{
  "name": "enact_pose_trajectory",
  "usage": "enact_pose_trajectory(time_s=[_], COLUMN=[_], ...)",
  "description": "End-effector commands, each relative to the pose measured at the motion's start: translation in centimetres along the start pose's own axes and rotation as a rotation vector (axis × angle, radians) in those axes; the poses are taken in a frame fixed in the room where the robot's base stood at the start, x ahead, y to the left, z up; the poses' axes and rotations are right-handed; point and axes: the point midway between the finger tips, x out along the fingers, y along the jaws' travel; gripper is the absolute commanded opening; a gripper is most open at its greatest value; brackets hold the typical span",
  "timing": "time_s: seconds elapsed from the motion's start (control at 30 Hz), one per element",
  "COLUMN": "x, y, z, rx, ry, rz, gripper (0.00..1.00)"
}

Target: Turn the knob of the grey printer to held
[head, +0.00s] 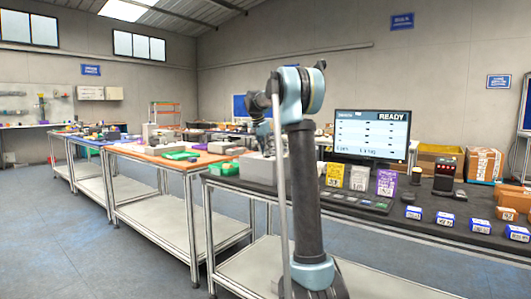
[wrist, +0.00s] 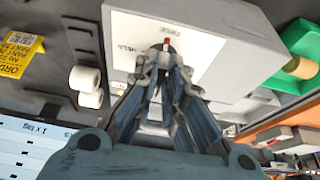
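The grey printer (wrist: 225,65) fills the upper middle of the wrist view. It also shows in the head view (head: 257,167), partly behind my arm. Its knob (wrist: 166,42), with a red mark, sits on a white label plate that has dark lettering on the left and above. My gripper (wrist: 166,56) points at the knob, its fingertips close together on either side of it. Whether the fingertips touch the knob is unclear. The fingers hide the lower part of the knob. In the head view my gripper (head: 264,140) is small and partly covered by my arm.
White rolls (wrist: 88,88) lie left of the printer, and a yellow tag (wrist: 18,50) stands farther left. A green tray (wrist: 303,50) is at its right. A monitor (head: 372,135) reading READY stands right of my arm. Small blue boxes (head: 445,218) lie along the front edge.

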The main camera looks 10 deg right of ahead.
Motion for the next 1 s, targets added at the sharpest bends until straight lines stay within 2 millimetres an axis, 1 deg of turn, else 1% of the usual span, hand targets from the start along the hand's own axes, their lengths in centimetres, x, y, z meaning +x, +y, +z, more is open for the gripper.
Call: enact_pose_trajectory(time_s=[0.27,0.47,0.67,1.0], x=[0.27,0.32,0.32,0.39], y=[-0.01,0.09,0.21,0.41], z=[-0.03,-0.08,-0.07,-0.23], rx=[-0.017,-0.094,-0.238,-0.534], ry=[0.000,0.000,0.000,0.001], rz=[-0.009,-0.041,-0.101,-0.223], gripper=[0.00,0.00,0.00,0.00])
